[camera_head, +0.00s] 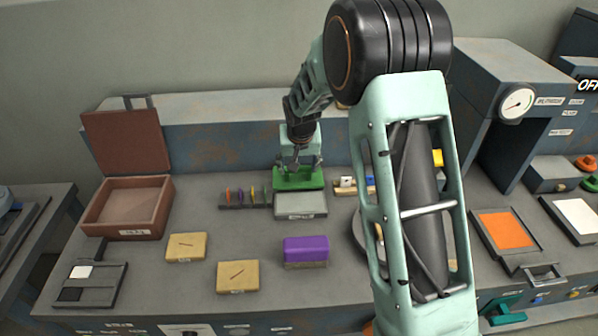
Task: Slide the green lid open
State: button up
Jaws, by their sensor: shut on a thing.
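The green lid (311,181) lies behind a pale grey shallow box (301,211) at the middle back of the worktop. The grey box shows in front of the lid. My gripper (299,167) is over the green lid and shut on it. The exact contact of the fingertips is small and hard to see. My arm reaches in from the right front and hides part of the worktop right of the lid.
A purple block (306,249) stands in front of the grey box. A rack with coloured pieces (240,198) is just left of it. Two tan blocks (186,246) and an open brown box (127,213) lie farther left. An orange panel (505,230) is at right.

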jog(key=o, duration=1.7)
jog(key=v, duration=1.2)
